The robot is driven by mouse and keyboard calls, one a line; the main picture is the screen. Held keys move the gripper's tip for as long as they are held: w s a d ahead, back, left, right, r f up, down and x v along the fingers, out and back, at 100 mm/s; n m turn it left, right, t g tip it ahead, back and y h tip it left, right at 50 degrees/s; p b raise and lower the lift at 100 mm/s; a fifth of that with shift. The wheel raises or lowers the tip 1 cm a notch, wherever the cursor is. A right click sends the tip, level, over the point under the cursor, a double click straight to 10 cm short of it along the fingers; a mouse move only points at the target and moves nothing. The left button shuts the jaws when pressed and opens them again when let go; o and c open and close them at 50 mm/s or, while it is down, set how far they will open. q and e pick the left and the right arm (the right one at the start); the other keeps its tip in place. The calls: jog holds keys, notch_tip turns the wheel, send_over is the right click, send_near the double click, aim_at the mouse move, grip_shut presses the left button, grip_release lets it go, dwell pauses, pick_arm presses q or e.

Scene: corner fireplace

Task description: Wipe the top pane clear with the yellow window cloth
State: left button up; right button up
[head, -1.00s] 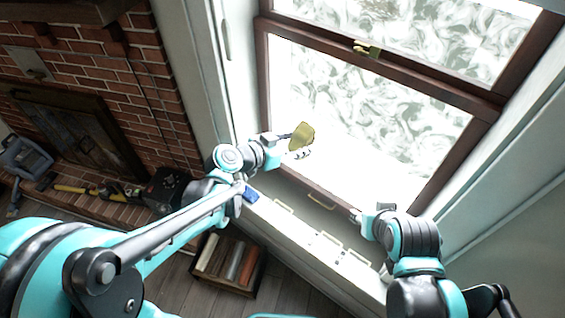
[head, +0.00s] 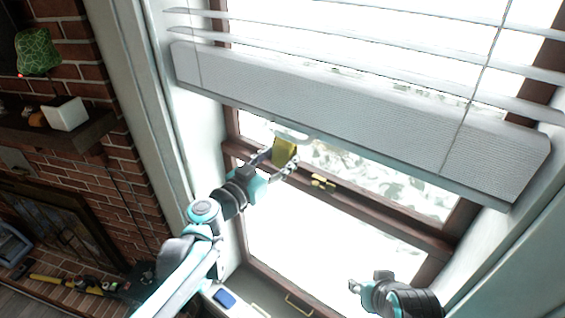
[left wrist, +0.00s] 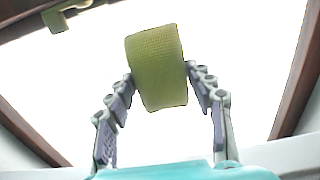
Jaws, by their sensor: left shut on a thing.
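The yellow window cloth (head: 285,151) is a small folded pad. My left gripper (head: 277,161) is shut on it, in front of the lower left of the top pane (head: 395,175), just under the blind. The left wrist view shows the cloth (left wrist: 157,68) between the two fingers (left wrist: 162,90); I cannot tell whether it touches the glass. Grey-green smears show on the pane right of the cloth; the glass around it looks bright white. My right gripper (head: 357,286) is low before the bottom pane (head: 310,245); its jaws are too small to read.
A white slatted blind (head: 350,110) hangs over the upper part of the top pane. A brass latch (head: 322,182) sits on the brown middle rail (head: 375,208). A blue sponge (head: 224,298) lies on the sill. A brick fireplace (head: 85,170) with a mantel stands left.

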pick_arm(q)
jog(key=shift+w+d+r, duration=0.1)
jog(key=shift+w+d, duration=0.1)
jog(key=x, duration=0.4)
jog(key=shift+w+d+b, duration=0.15)
jog(key=shift+w+b, duration=0.05)
jog(key=shift+b, duration=0.15)
pick_arm(e)
jog(key=shift+s+f, duration=0.1)
jog(key=shift+f, duration=0.3)
pick_arm(q)
jog(key=shift+s, duration=0.1)
pick_arm(e)
jog(key=shift+s+a, duration=0.1)
pick_arm(q)
jog(key=shift+w+d, duration=0.2)
jog(key=shift+w, duration=0.2)
pick_arm(e)
jog(key=shift+f, duration=0.1)
pick_arm(q)
jog(key=shift+w+d, duration=0.3)
jog(key=shift+w, duration=0.15)
pick_arm(e)
jog(key=shift+f, duration=0.1)
